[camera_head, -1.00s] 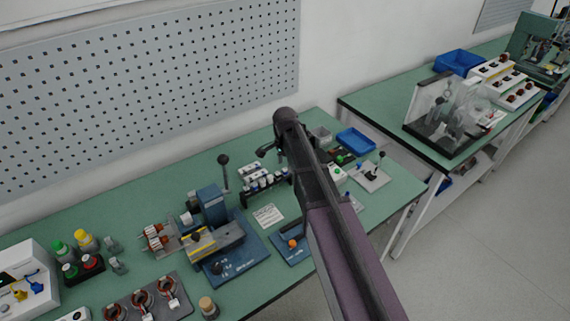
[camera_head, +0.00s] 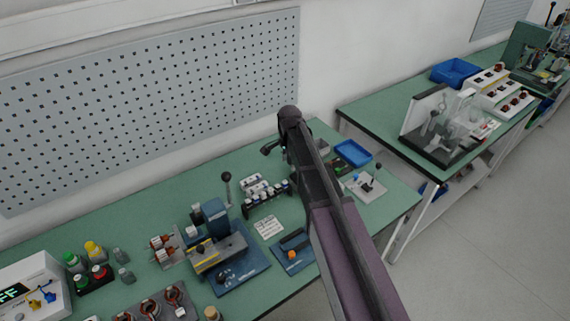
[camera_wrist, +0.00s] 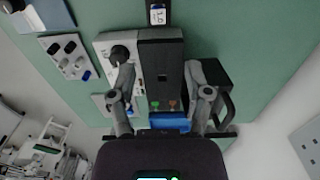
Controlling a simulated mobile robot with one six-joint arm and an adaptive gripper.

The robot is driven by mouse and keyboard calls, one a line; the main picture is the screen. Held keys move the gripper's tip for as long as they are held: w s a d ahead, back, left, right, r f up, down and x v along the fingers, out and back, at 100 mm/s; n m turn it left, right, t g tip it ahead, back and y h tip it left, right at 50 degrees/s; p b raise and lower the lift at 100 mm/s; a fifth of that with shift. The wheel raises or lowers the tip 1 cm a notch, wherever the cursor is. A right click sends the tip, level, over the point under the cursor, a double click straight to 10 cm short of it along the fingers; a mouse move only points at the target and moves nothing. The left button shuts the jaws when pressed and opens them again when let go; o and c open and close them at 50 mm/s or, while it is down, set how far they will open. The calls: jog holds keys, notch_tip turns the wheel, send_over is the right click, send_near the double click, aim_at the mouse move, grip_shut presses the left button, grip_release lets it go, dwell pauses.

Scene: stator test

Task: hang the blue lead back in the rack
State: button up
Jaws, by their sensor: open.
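My gripper (camera_wrist: 158,80) shows in the wrist view with its two fingers apart and nothing visible between them. It is above the bench, over a grey and black box (camera_wrist: 160,70) with a dial, green and red terminals and a blue part in front. In the head view my arm covers the gripper and part of the bench. A blue plug (camera_head: 50,297) sits on the front of the white tester at the far left, beside a yellow one; I cannot tell if it is the blue lead. I cannot make out a lead rack.
A pegboard wall (camera_head: 150,105) stands behind. A second bench with a clear-covered fixture (camera_head: 440,125) is at the right.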

jog(key=w+d+f+b, duration=0.2)
jog(key=w+d, duration=0.3)
jog(key=d, duration=0.4)
jog(key=shift+f, duration=0.15)
dwell(2.2)
